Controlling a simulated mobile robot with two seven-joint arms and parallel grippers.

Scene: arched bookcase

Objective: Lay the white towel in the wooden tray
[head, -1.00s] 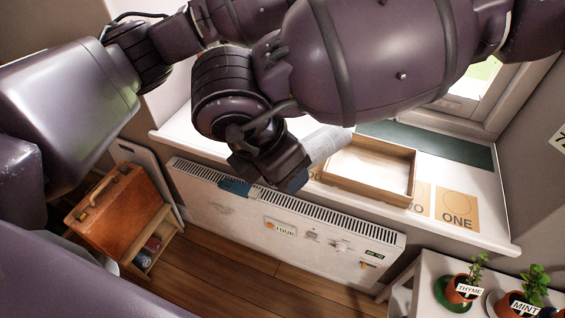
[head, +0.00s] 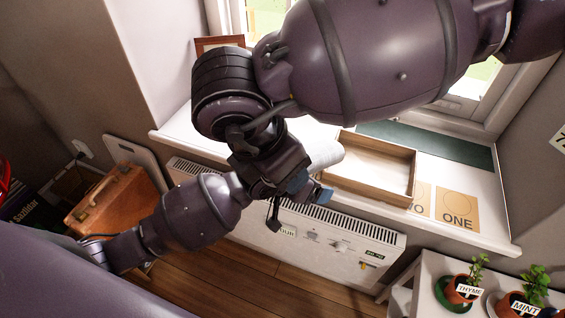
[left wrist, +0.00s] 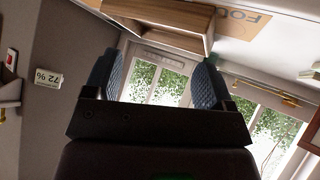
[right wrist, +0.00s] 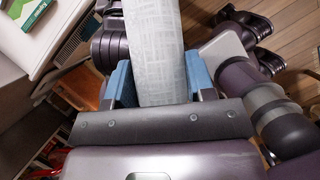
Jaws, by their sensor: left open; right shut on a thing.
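The white towel (head: 322,150), a pale patterned bundle, shows partly behind my right gripper, beside the left end of the wooden tray (head: 365,193). My right gripper (head: 297,180) is shut on it. In the right wrist view the towel (right wrist: 155,50) stands between the blue fingers (right wrist: 160,90). The tray is an open shallow box on the white sill, with a bare pale floor. My left gripper (head: 302,206) is open, close below the right one and in front of the sill. In the left wrist view its fingers (left wrist: 155,80) are apart and empty, with the tray (left wrist: 175,22) beyond.
The white sill (head: 478,228) carries lettered cards (head: 458,205) right of the tray and a dark green mat (head: 430,145) behind. A heater (head: 345,235) is below. Potted herbs (head: 462,288) stand at lower right. My two arms are crowded close together.

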